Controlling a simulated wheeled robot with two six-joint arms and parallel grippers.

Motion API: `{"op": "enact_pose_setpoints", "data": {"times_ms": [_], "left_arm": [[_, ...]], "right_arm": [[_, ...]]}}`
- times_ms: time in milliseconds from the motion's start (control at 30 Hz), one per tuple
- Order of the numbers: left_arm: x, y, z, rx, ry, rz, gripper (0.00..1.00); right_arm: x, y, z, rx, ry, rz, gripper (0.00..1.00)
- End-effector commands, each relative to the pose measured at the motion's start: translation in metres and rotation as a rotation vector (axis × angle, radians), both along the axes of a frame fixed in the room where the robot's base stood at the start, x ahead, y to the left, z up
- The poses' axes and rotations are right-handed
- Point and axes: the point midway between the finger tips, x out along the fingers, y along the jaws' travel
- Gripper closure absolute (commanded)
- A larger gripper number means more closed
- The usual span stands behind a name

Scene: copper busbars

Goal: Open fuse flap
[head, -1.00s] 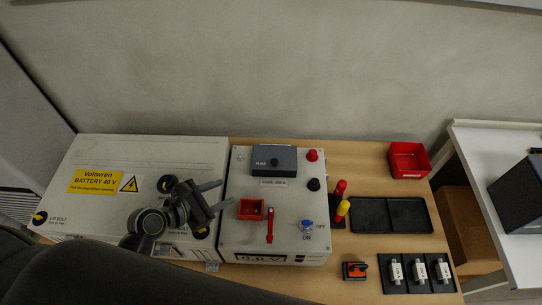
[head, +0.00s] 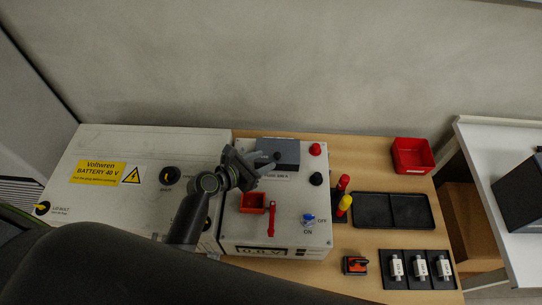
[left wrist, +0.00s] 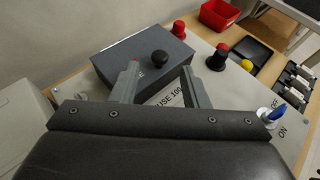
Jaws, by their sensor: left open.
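The fuse flap is a dark grey box lid (head: 287,150) at the top of the light grey panel (head: 311,238). It is shut, and a small black knob (left wrist: 159,59) stands up from it. My left gripper (head: 269,164) is over the flap's left front part. In the left wrist view my left gripper (left wrist: 159,73) is open, with its two fingertips apart and the knob between and just beyond them. I cannot tell whether the fingers touch the flap. A label reading FUSE 100 is partly hidden behind a finger. My right gripper is not in view.
The panel carries a red terminal (head: 315,149), a black terminal (head: 316,179), a red open holder (head: 252,203), a red lever (head: 271,219) and a blue switch (head: 309,220). A battery box (head: 130,145) stands left. Black trays (head: 373,210) and white fuses (head: 420,266) lie right.

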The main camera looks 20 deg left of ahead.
Motion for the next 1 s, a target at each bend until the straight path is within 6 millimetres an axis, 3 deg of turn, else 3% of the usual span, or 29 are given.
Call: {"op": "enact_pose_setpoints", "data": {"times_ms": [300, 700, 1000], "left_arm": [[0.029, -0.019, -0.015, 0.001, 0.000, 0.000, 0.59], [0.032, -0.022, -0.016, 0.002, 0.000, -0.001, 0.60], [0.032, -0.021, -0.016, 0.002, 0.000, -0.001, 0.99]], "right_arm": [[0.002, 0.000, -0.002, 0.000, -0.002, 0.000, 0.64], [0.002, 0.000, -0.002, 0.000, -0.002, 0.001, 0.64], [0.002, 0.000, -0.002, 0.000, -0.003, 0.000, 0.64]]}}
